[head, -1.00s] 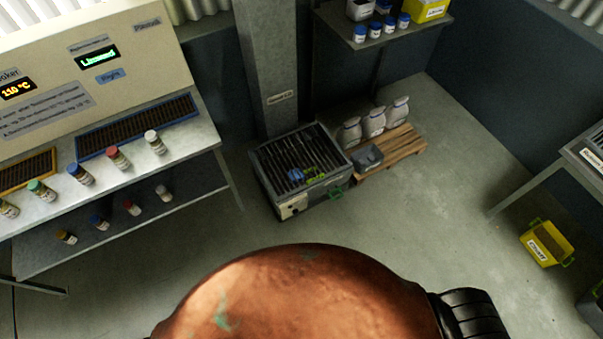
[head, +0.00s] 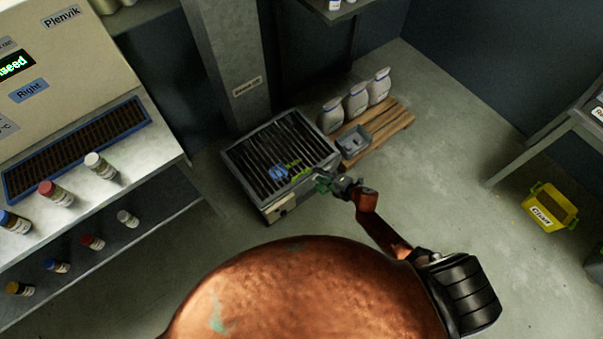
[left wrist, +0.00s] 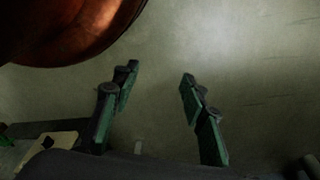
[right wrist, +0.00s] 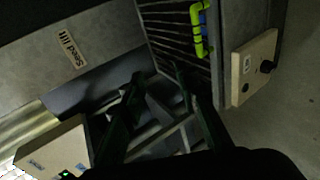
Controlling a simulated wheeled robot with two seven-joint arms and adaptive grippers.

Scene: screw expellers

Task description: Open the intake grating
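The intake grating (head: 255,158) is a set of dark parallel bars in a grey frame on a low box, and it lies flat. A lime-green handle (head: 304,172) with a blue part (head: 278,172) sits on its bars near the right side. The handle (right wrist: 198,28) also shows in the right wrist view. My right gripper (head: 326,184) is at the box's right front edge, close to the handle but apart from it. Its fingers (right wrist: 158,95) are spread and empty in the right wrist view. My left gripper (left wrist: 158,82) is open and empty over bare floor.
A grey column (head: 228,60) stands behind the intake. A bench with bottles (head: 60,193) is at left. A yellow crate (head: 550,205) stands on clear floor at right.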

